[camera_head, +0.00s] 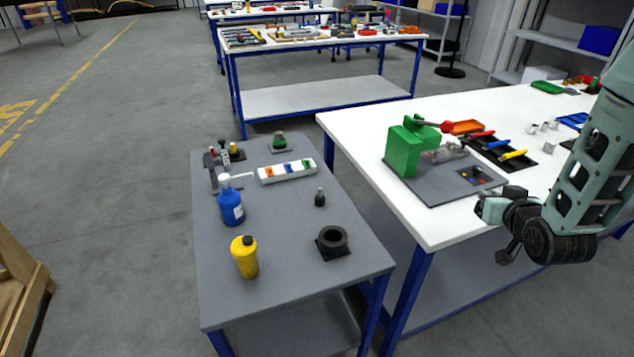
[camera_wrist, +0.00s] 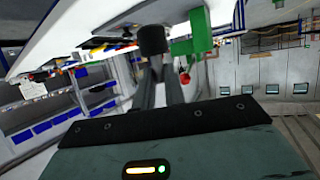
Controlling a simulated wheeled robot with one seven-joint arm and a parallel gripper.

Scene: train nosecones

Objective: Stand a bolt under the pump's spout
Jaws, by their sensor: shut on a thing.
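The pump is a blue bottle (camera_head: 231,208) with a white top, upright on the grey table; its white spout (camera_head: 241,176) points right. Nothing stands directly under the spout. A small dark bolt (camera_head: 320,197) stands upright on the same table, right of the pump. My gripper (camera_head: 514,238) is far to the right, beside the white table's front edge. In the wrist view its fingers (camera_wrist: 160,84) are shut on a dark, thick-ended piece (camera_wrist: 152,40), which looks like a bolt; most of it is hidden.
A yellow bottle (camera_head: 244,257) and a black ring (camera_head: 332,242) stand nearer on the grey table (camera_head: 290,290). A white tray (camera_head: 288,171) with coloured marks lies behind. A green press (camera_head: 404,150) on a grey plate stands on the white table (camera_head: 370,125).

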